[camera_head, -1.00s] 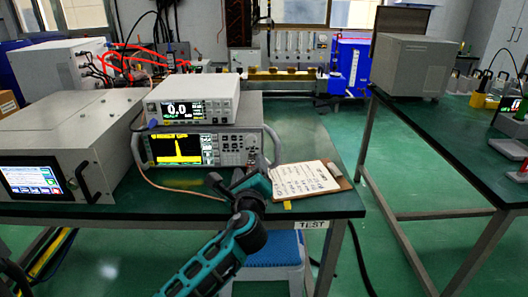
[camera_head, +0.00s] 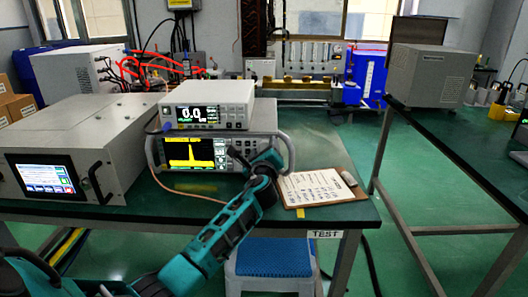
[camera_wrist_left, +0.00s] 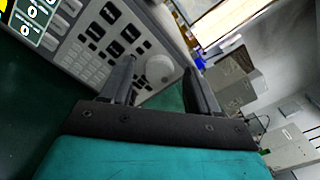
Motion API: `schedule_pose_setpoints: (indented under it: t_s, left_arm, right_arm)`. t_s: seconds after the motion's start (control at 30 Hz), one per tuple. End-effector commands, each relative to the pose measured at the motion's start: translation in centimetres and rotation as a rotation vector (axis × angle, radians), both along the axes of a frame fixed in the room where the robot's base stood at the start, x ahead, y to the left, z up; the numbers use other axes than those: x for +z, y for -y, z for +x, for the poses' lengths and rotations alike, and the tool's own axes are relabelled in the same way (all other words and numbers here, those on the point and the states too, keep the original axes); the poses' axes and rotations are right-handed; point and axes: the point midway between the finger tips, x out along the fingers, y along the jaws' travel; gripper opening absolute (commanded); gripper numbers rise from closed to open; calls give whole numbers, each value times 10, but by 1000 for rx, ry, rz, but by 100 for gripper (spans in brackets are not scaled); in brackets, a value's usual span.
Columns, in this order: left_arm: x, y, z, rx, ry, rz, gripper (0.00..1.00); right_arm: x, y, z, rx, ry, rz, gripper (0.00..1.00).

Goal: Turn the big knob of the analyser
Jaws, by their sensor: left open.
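The analyser (camera_head: 190,154) is the lower instrument on the green table, with a yellow trace on its screen and grey side handles. Its big round pale knob (camera_wrist_left: 159,69) shows in the left wrist view, between my finger outlines. My left gripper (camera_head: 254,157) is in front of the right part of the analyser's panel and hides the knob in the head view. In the left wrist view my left gripper (camera_wrist_left: 161,68) is open, one dark finger on each side of the knob. I cannot tell whether the fingers touch it. My right gripper is not in view.
A smaller instrument (camera_head: 207,106) reading 0.0 sits on the analyser. A clipboard (camera_head: 308,187) lies right of it. A grey unit with a touchscreen (camera_head: 45,177) stands at the left. A thin cable runs across the table front. A blue-topped stool (camera_head: 272,257) stands below.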

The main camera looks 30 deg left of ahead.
Motion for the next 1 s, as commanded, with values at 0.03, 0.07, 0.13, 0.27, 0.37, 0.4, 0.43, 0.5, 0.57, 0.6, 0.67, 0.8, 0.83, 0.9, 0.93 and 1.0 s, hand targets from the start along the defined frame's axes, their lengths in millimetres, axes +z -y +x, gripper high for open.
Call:
schedule_pose_setpoints:
  t_s: [0.03,0.07,0.13,0.27,0.37,0.4,0.43,0.5,0.57,0.6,0.67,0.8,0.83,0.9,0.93,1.0]
  left_arm:
    - [0,0,0,0,0,0,61]
    - [0,0,0,0,0,0,61]
    - [0,0,0,0,0,0,61]
    - [0,0,0,0,0,0,49]
    - [0,0,0,0,0,0,40]
    - [0,0,0,0,0,0,36]
    - [0,0,0,1,-1,0,33]
    - [0,0,0,1,-1,0,26]
    - [0,0,0,1,-1,0,21]
    - [0,0,0,1,-1,0,17]
    - [0,0,0,1,-1,1,11]
    - [0,0,0,1,-2,1,5]
    - [0,0,-1,1,-2,2,5]
    - [0,0,0,1,-6,9,5]
    - [1,0,-1,1,-9,13,5]
    - [1,0,0,0,-19,29,5]
  right_arm:
    - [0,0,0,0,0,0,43]
    - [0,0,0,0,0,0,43]
    - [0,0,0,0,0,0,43]
    - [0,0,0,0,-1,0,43]
    - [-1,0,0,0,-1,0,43]
    - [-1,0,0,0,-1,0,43]
    - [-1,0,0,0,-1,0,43]
    - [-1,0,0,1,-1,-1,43]
    - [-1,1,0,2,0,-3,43]
    - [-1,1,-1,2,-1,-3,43]
    - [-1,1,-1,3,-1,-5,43]
    - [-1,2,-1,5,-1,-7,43]
    - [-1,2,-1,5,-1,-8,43]
    - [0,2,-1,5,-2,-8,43]
    - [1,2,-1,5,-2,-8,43]
    - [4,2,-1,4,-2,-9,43]
